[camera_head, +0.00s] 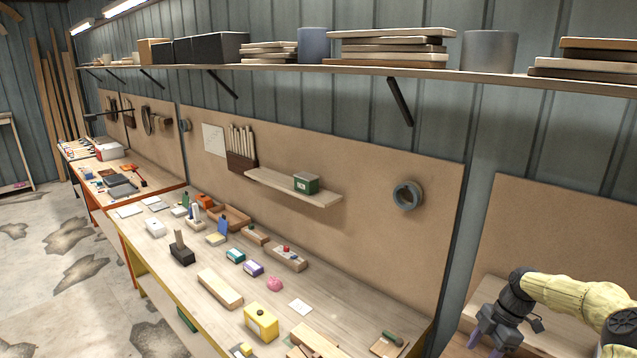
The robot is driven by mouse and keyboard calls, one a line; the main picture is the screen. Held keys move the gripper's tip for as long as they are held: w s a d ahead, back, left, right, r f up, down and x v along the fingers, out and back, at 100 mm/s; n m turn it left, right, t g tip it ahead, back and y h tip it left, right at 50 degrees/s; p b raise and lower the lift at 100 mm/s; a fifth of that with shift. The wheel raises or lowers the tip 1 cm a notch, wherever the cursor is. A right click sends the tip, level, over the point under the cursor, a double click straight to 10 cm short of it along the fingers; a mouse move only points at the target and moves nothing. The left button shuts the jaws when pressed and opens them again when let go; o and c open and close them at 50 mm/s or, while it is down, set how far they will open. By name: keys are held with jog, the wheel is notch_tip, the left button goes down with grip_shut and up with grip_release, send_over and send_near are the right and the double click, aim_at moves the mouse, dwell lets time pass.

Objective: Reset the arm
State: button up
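My gripper (486,343) is at the lower right, at the end of my pale yellow arm (575,292). It points downward over a wooden surface to the right of the workbench. Two purple-grey fingers show, with a gap between them. I see nothing held between them. The fingertips are near the bottom edge of the picture, and part of my arm is cut off at the right edge.
A long workbench (150,228) holds a yellow box (261,322), a wooden block (220,288), a pink lump (274,284) and several small boxes. A small shelf (320,197) bears a green box (306,183). A long loaded shelf (290,66) runs above. Floor (60,290) is clear at left.

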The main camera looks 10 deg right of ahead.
jog(key=s+a+f+m+h+b, duration=0.1)
jog(key=a+f+m+h+b, duration=0.2)
jog(key=a, duration=0.7)
jog(key=s+a+f+m+b, duration=0.1)
jog(key=a+m+b, duration=0.25)
jog(key=a, duration=0.65)
jog(key=s+a+f+m+t+h+b, duration=0.1)
jog(key=s+a+m+t+b, duration=0.2)
jog(key=s+a+m+b, duration=0.4)
jog(key=s+a+m, duration=0.4)
jog(key=s, duration=0.1)
jog(key=shift+s+a+f+b, duration=0.15)
jog(key=shift+s+f+b, duration=0.05)
jog(key=shift+f+b, duration=0.2)
jog(key=shift+c, duration=0.5)
jog(key=c, duration=0.3)
jog(key=shift+c, duration=0.2)
